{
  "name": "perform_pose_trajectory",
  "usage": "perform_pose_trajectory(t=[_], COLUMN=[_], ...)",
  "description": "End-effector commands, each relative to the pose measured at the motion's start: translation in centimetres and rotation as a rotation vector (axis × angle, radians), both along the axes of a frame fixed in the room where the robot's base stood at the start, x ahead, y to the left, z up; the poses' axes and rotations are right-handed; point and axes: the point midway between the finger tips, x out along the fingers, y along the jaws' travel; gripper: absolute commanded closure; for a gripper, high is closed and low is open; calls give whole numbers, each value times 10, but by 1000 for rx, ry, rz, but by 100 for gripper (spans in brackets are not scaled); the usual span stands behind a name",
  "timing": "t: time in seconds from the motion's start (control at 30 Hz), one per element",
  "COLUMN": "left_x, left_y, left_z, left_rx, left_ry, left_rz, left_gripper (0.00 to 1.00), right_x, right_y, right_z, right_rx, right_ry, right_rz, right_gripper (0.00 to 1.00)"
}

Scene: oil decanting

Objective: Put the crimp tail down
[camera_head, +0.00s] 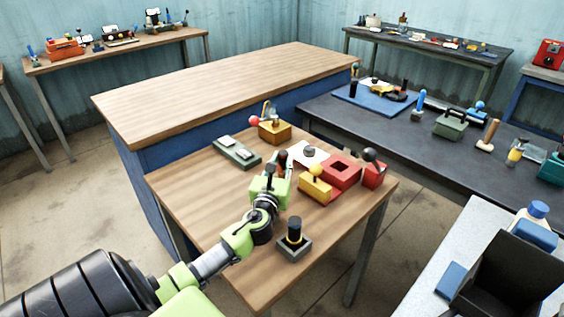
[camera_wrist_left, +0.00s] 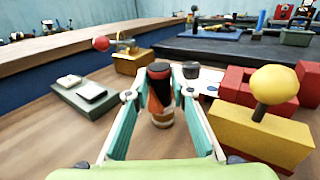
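The thing I take for the crimp tail is a small upright piece with a dark top, an orange-brown body and a tan lower end (camera_wrist_left: 161,112). It stands between the teal fingers of my left gripper (camera_wrist_left: 162,85), which close in on its sides. In the head view, my left gripper (camera_head: 279,168) is over the middle of the small wooden table (camera_head: 220,216), and the dark top of the piece (camera_head: 283,157) shows between its fingers. Whether its lower end touches the table is hard to tell. My right gripper is not in view.
A yellow block with a ball knob (camera_head: 315,188) and red blocks (camera_head: 342,172) stand close on the right. A grey-green tray (camera_head: 236,152) lies left, with an orange block (camera_head: 274,131) behind. A grey holder (camera_head: 294,248) stands nearer. The table's left front is clear.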

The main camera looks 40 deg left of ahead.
Motion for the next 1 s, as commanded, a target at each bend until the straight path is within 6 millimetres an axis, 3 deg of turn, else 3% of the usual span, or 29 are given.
perform_pose_trajectory(t=[0.03,0.2,0.37,0.53,0.6,1.0], left_x=[-3,-3,-3,-3,-16,-89], left_y=[-4,-4,-5,-5,-12,-51], left_z=[-19,-20,-20,-2,-10,-5], left_rx=[-13,-16,-18,-19,-19,-13], left_ry=[28,29,29,27,31,24], left_rz=[-3,-3,-3,-3,-5,-3], left_gripper=[64,64,64,64,64,64], right_x=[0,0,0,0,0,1], right_y=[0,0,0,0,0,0], right_z=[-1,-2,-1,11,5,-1], right_rx=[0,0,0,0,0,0], right_ry=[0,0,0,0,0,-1], right_rz=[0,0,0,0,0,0], right_gripper=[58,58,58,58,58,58])
